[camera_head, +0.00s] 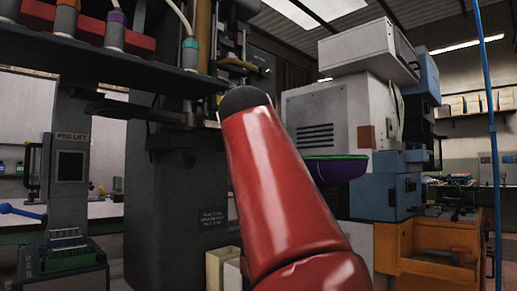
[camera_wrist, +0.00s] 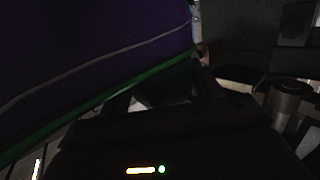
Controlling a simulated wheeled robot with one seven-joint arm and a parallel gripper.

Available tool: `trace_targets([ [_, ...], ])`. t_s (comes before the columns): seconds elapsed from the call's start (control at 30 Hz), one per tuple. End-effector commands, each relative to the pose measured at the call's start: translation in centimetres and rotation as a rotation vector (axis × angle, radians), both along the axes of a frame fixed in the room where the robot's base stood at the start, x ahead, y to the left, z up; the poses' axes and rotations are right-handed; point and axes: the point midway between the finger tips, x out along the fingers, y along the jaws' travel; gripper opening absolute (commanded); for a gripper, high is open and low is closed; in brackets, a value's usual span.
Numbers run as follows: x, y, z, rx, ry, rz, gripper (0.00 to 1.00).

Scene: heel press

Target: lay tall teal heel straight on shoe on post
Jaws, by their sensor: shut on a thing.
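The shoe (camera_head: 337,168) shows in the head view as a purple body with a green edge, just right of my red arm, which hides part of it. In the wrist view the purple shoe (camera_wrist: 90,62) fills the upper left, its green edge slanting up to the right. My gripper (camera_wrist: 172,98) is in the wrist view only, just below that edge. It is shut on a dark teal piece, the heel (camera_wrist: 168,87), which is dim and mostly hidden. I cannot tell whether the heel touches the shoe or sits straight. The post is not clearly visible.
In the head view, a dark press (camera_head: 172,205) stands left of my arm, with a shelf (camera_head: 105,68) overhead carrying ringed canisters (camera_head: 115,28). A grey and blue machine (camera_head: 325,120) stands behind the shoe. An orange cabinet (camera_head: 430,255) is at the right, near a blue pole (camera_head: 487,110).

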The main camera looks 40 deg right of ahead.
Motion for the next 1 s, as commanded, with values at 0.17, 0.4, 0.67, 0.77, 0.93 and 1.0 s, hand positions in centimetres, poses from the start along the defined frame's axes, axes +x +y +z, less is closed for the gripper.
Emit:
trace_targets([
  [0.17,0.0,0.0,-0.2,-0.001,-0.001,0.0,0.68],
  [0.4,0.0,0.0,-0.2,0.0,0.0,0.0,0.9],
  [0.67,-0.3,0.3,-0.2,0.0,0.0,0.001,0.9],
  [0.77,-1.1,1.2,-0.2,0.0,-0.001,0.003,0.9],
  [0.93,-3.2,3.3,0.3,0.0,-0.002,0.003,0.9],
  [1.0,-4.0,4.1,0.5,0.0,-0.003,0.002,0.9],
])
